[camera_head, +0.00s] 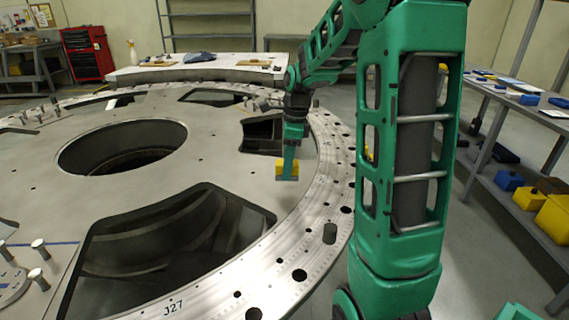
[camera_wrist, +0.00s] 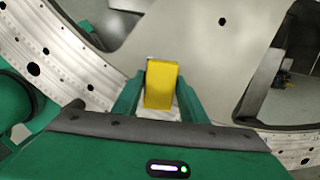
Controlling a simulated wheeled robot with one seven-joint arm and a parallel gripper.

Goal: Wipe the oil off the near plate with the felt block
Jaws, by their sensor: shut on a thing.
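The yellow felt block (camera_head: 280,169) is in my gripper (camera_head: 289,165), low over the right part of the large grey turret plate (camera_head: 222,165), just inside its drilled rim. In the wrist view the felt block (camera_wrist: 160,84) sits between the two green fingers of my gripper (camera_wrist: 160,98), which are shut on it. A pale patch shows under and beside the block there. I cannot tell whether the block touches the plate. No oil can be clearly made out on the plate (camera_wrist: 195,45) in either view.
The plate has a large round hole (camera_head: 122,147) and several cut-out openings, one (camera_head: 165,245) in front. Bolts (camera_head: 39,248) stand at the left. A white table (camera_head: 195,72) is behind. A shelf with yellow bins (camera_head: 555,218) stands at the right.

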